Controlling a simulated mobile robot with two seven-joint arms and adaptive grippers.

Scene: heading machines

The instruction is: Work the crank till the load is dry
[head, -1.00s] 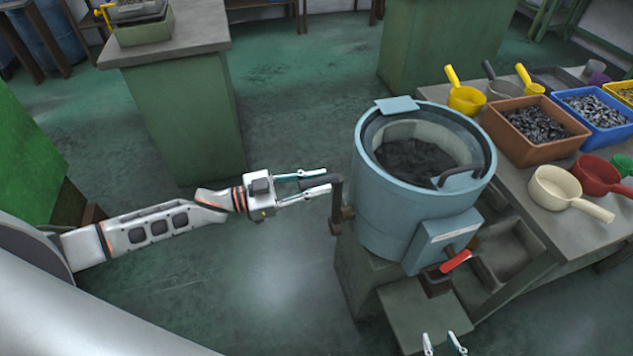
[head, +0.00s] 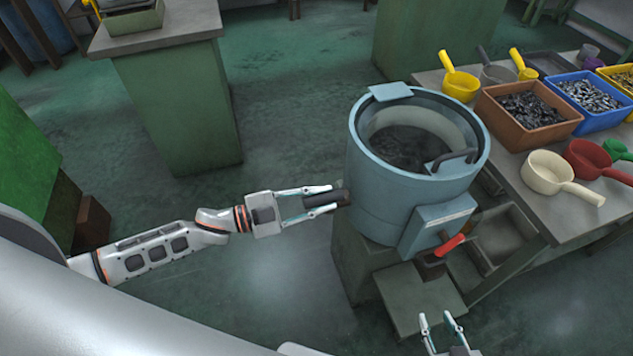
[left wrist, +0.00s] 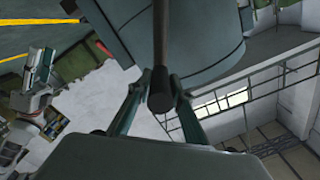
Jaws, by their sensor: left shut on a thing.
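The blue-grey spin drum (head: 375,205) stands upright on a green base. Inside its round opening lies a dark load (head: 405,148), which looks smeared; its wetness cannot be told. My left gripper (head: 334,197) is shut on the dark crank handle (head: 341,198) at the drum's left side. In the left wrist view, the handle (left wrist: 160,92) sits between the two fingertips, with the crank's shaft running up from it. Most of the crank arm is hidden in the head view. My right gripper (head: 436,318) is open and empty at the bottom edge, below the drum.
A red lever (head: 450,245) sticks out from the drum's front box. On the right, a table (head: 560,225) carries a brown bin (head: 532,143) of dark parts, a blue bin (head: 598,124) and several scoops. Open floor (head: 270,270) lies left of the drum.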

